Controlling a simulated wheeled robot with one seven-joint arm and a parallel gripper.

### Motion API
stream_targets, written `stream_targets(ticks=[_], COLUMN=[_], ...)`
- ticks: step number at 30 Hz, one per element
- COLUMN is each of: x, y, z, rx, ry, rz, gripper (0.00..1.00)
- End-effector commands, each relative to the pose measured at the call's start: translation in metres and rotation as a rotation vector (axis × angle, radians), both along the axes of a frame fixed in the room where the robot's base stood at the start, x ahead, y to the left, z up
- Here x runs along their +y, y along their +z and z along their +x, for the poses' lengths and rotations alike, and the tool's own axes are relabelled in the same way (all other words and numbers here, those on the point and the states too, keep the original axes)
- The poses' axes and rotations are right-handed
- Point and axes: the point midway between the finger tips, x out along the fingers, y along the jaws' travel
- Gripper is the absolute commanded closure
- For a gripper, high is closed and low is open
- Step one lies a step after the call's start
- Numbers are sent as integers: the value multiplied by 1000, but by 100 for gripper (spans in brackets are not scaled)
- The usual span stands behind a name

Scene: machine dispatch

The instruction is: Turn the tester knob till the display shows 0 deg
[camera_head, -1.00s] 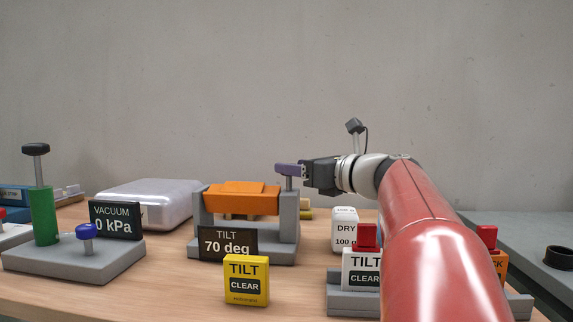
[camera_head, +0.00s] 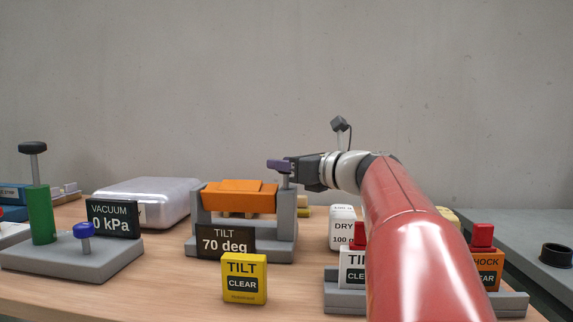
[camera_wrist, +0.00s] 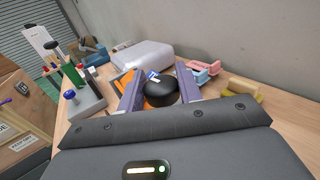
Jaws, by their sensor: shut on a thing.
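The tilt tester (camera_head: 290,235) stands on the table with an orange bar (camera_head: 240,197) between its grey posts. Its dark display (camera_head: 226,241) reads 70 deg. A small blue and white mark shows beside the knob. In the head view the fingers hide the knob.
A yellow TILT CLEAR block (camera_head: 244,278) stands in front of the tester. A vacuum unit (camera_head: 72,259) and a silver case (camera_head: 150,200) are at left. A white DRY block (camera_head: 342,228) and a grey rack (camera_head: 345,304) with red-topped tags are at right, near my arm.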

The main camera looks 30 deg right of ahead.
Motion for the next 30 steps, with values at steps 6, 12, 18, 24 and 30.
stream_targets(ticks=[6, 12, 18, 24, 30], x=[1, 2, 2, 0, -1], y=[0, 0, 0, 0, 0], z=[-1, -1, -1, -1, -1], rx=[-1, 0, 0, 0, 0], ry=[-54, -178, -358, -496, -578], rz=[0, 0, -1, -1, -3], gripper=[88, 88, 88, 88, 88])
